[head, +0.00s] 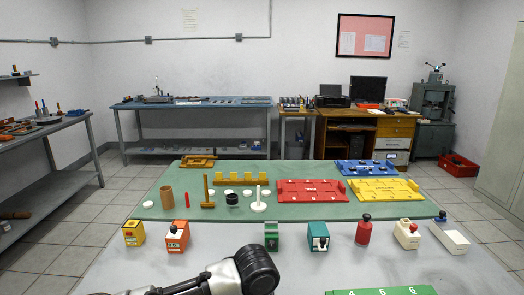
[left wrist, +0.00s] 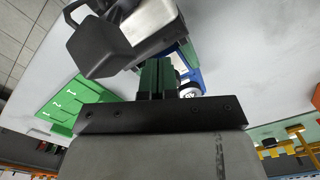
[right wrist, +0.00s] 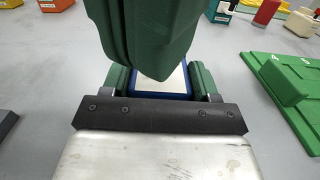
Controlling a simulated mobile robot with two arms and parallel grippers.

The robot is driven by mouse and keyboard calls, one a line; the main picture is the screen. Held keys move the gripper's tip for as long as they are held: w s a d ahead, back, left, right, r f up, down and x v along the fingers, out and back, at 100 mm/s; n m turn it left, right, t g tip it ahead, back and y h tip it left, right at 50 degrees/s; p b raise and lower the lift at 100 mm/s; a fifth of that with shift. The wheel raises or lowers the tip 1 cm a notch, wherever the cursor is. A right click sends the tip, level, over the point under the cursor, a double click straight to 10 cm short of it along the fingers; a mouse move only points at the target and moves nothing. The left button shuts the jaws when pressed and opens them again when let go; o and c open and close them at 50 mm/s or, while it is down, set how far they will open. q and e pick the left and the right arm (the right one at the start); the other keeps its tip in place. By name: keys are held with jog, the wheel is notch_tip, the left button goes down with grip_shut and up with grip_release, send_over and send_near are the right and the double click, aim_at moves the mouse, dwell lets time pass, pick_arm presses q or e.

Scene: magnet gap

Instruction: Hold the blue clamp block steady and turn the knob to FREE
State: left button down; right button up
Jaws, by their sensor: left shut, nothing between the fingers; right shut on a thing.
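The blue clamp block (right wrist: 177,84), with a pale face and blue edges, sits between the green fingers of my right gripper (right wrist: 162,74) in the right wrist view. The right gripper is shut on it. My left gripper (left wrist: 156,68) is shut and empty, its green fingers together close beside the block, which shows as a blue part (left wrist: 190,56) in the left wrist view. A white and dark round part, probably the knob (left wrist: 189,90), is partly hidden by the left gripper's body. The knob's setting is not readable. In the head view my arm hides the block.
A green numbered board (head: 385,291) lies at the front right. A row of blocks, including a yellow one (head: 133,233), a green one (head: 271,236) and a white one (head: 450,236), stands farther back before a green mat (head: 290,216). Grey table between is clear.

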pick_arm(q)
jog(key=shift+a+r, duration=0.1)
jog(key=shift+r, duration=2.05)
pick_arm(e)
jog(key=shift+s+d+f, duration=0.1)
jog(key=shift+d+f, duration=0.05)
jog(key=shift+f, duration=0.1)
jog(key=o, duration=1.1)
